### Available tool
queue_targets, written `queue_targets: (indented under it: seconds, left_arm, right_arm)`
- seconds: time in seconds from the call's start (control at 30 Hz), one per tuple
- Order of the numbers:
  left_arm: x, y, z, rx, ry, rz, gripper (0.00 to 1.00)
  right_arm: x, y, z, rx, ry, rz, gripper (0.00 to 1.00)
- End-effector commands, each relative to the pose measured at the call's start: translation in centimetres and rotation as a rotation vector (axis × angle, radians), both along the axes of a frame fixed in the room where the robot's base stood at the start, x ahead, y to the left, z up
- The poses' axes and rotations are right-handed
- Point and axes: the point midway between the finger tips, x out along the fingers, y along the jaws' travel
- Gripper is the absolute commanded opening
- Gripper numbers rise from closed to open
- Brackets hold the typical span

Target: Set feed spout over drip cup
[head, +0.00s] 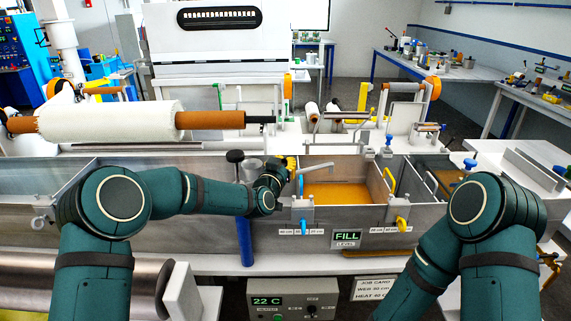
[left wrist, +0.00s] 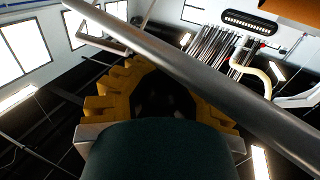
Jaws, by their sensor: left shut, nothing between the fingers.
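The feed spout (head: 315,168) appears to be the thin grey tube slanting over the left edge of the amber resin bath in the head view. A long grey tube (left wrist: 190,75) crosses close to the left wrist camera; I cannot tell for sure that it is the spout. My left gripper (head: 290,163), with yellow fingers, is shut and empty beside the spout's left end; whether they touch is unclear. Its fingers (left wrist: 150,85) also show in the left wrist view. A grey metal cup (head: 250,169), possibly the drip cup, stands left of the gripper, partly behind my wrist. My right gripper is out of view.
A black knob (head: 235,156) rises near my left forearm.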

Motion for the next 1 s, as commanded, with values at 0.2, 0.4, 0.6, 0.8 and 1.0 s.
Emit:
queue_targets:
  seconds: [0.2, 0.4, 0.6, 0.8, 1.0]
  left_arm:
    - [0.7, 0.6, 0.5, -0.001, -0.011, 0.050, 0.00]
    - [2.0, 1.4, 0.6, -0.001, -0.013, 0.163, 0.00]
    - [3.8, 3.2, 0.7, 0.000, -0.013, 0.342, 0.00]
    - [5.4, 5.4, 0.9, 0.000, -0.014, 0.533, 0.00]
    - [6.5, 7.9, 0.8, 0.001, -0.012, 0.719, 0.00]
  right_arm:
    - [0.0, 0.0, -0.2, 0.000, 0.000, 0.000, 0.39]
    - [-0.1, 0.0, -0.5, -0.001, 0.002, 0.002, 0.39]
    - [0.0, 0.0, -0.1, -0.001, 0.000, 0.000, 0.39]
    - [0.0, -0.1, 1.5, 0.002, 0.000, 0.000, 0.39]
    - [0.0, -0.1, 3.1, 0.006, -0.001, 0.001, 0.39]
